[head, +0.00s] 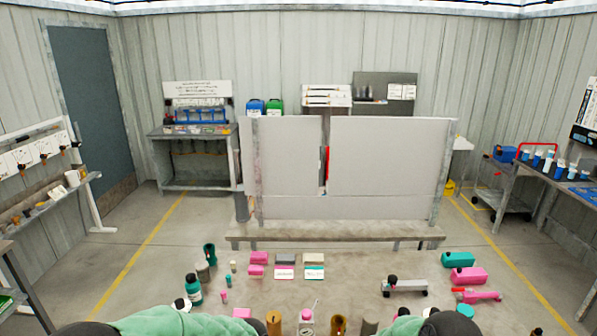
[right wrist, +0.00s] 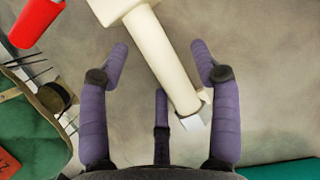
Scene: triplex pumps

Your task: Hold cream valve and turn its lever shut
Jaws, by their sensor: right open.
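A cream part, which looks like the cream valve (right wrist: 160,52), shows in the right wrist view. Its wide block is cut off by the top edge, and a round cream stem slants down and right to a pale grey tip. My right gripper (right wrist: 159,48) is open, with its purple fingers on either side of the stem. A gap shows beside the left finger; the right finger is close to the stem, and I cannot tell whether they touch. I cannot make out the lever. I cannot pick out the valve in the head view, and my left gripper is not seen.
In the right wrist view, a red cylinder (right wrist: 38,22) lies upper left, above a green item (right wrist: 30,130). In the head view, pink and green parts stand around the front, including a pink block (head: 470,275). A grey panel (head: 390,165) stands behind.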

